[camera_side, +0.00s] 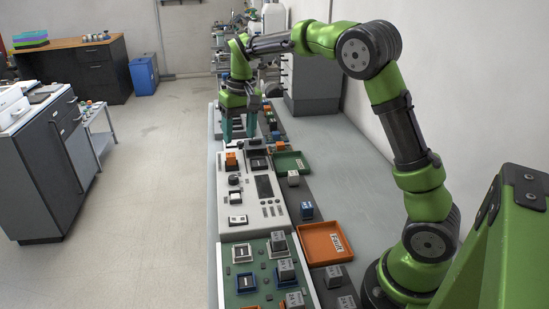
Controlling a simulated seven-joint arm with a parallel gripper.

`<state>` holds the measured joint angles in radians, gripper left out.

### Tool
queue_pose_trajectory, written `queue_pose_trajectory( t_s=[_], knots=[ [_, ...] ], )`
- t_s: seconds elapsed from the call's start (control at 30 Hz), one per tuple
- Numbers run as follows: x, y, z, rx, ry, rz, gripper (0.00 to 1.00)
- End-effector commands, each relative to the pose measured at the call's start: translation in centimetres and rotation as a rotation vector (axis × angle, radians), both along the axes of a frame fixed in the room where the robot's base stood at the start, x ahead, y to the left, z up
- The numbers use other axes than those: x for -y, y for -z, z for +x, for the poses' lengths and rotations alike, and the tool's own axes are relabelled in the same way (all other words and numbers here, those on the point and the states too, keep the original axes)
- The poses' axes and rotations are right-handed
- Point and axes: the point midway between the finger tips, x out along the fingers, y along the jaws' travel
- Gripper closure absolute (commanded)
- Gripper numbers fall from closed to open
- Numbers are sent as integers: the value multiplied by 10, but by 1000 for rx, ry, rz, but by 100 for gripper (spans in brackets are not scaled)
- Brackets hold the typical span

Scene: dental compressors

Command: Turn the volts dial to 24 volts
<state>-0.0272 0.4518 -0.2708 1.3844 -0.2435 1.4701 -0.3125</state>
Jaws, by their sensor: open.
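A white control panel (248,205) lies on the long grey bench. A dark round knob (233,180) sits on its left part; I cannot read any volts marking or dial setting at this size. My gripper (239,138) points down over the far end of the panel, beyond the knob. Its two teal fingers are apart, and I see nothing between them. I cannot tell whether the fingertips touch anything below.
An orange block (231,159) stands at the panel's far left. A green tray (290,163) and an orange tray (325,243) lie along its right side. A green board (259,265) with several blocks is nearer. The bench's right strip (350,185) is clear.

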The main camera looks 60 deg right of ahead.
Motion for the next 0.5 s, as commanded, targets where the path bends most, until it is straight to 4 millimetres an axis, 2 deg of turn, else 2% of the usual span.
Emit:
queue_pose_trajectory(
  t_s=[0.03, 0.2, 0.33, 0.5],
  knots=[
    [6, 9, 16, -32, -13, -23, 41],
    [13, 7, 44, -80, -62, -63, 41],
    [9, -14, 47, -75, -96, -57, 41],
    [6, -4, 42, -98, -118, -41, 41]
  ],
)
